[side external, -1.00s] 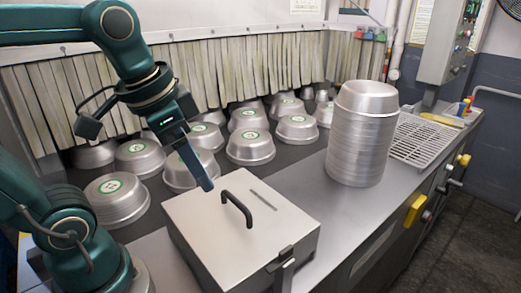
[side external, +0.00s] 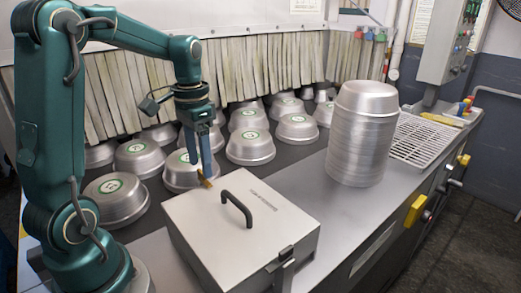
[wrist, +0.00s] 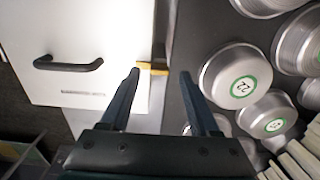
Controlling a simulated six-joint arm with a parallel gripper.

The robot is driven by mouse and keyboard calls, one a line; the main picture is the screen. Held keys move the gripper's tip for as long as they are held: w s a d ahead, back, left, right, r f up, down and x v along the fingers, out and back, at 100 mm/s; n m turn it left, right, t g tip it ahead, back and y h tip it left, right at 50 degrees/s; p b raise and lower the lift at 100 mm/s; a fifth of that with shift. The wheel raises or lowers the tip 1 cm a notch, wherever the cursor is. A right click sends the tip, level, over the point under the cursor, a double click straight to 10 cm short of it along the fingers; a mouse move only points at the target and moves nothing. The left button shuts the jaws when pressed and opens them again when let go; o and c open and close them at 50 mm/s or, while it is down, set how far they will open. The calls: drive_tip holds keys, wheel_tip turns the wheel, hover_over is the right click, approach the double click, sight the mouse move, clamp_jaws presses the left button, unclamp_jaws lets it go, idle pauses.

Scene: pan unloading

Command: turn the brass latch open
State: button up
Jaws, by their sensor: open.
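A grey metal box (side external: 185,215) with a flat lid and a black handle (side external: 237,208) stands on the counter. The brass latch (side external: 207,182) is a small yellow piece at the box's far edge. In the wrist view the latch (wrist: 152,68) sticks out sideways from the lid edge. My gripper (side external: 203,176) points down just above the latch. In the wrist view my gripper (wrist: 160,74) is open, with the latch's end showing between the fingertips. The left finger partly covers the latch's inner end, and I cannot tell whether it touches.
Several upturned metal pans (side external: 250,146) with green labels stand on the dark belt behind my gripper. A tall stack of pans (side external: 361,140) stands right of the box, beside a white rack (side external: 424,141). The counter between box and stack is clear.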

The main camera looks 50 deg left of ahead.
drive_tip(key=shift+f, duration=0.75)
clamp_jaws()
